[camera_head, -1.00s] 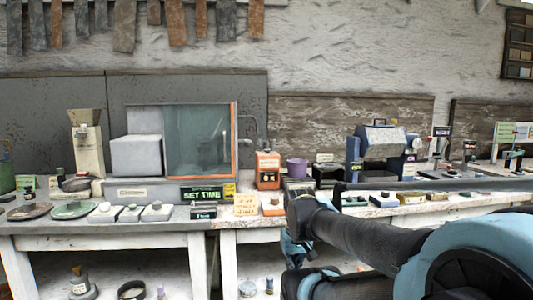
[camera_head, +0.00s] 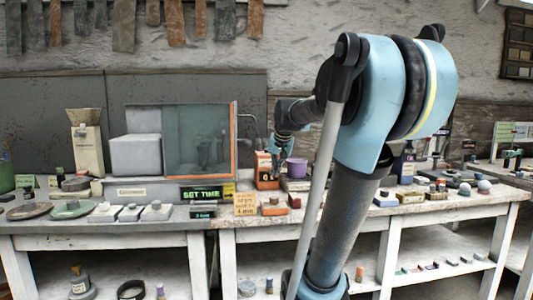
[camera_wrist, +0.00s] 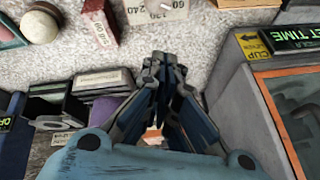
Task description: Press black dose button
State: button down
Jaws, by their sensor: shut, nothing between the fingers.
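The orange dispenser (camera_head: 263,171) with a small dark display stands at the back of the bench in the head view, right of the glass-fronted cabinet. No black dose button can be made out clearly; my gripper and its size in the picture may hide it. My gripper (camera_head: 284,160) points down beside and partly in front of the dispenser's right side. Whether it touches is unclear. In the wrist view my gripper (camera_wrist: 165,70) is shut and empty, above the bench top, and the dispenser cannot be made out.
The purple cup (camera_head: 297,168) is close to the right of my gripper. The cabinet (camera_head: 200,140) with a SET TIME sign (camera_wrist: 295,37) stands left.

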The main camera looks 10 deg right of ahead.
jog(key=w+r+m+t, duration=0.1)
jog(key=w+r, duration=0.4)
jog(key=w, duration=0.4)
jog(key=w+d+r+m+t, duration=0.1)
jog(key=w+r, duration=0.4)
jog(key=w, duration=0.5)
jog(key=w+r+m+t, duration=0.1)
jog(key=w+r+m, duration=0.1)
jog(key=w+r, duration=0.4)
jog(key=w, duration=0.4)
jog(key=shift+d, duration=0.3)
jog(key=shift+f, duration=0.1)
jog(key=shift+f, duration=4.3)
jog(key=shift+s+f, duration=0.15)
jog(key=shift+f, duration=0.7)
jog(key=shift+r, duration=0.95)
jog(key=shift+r, duration=0.1)
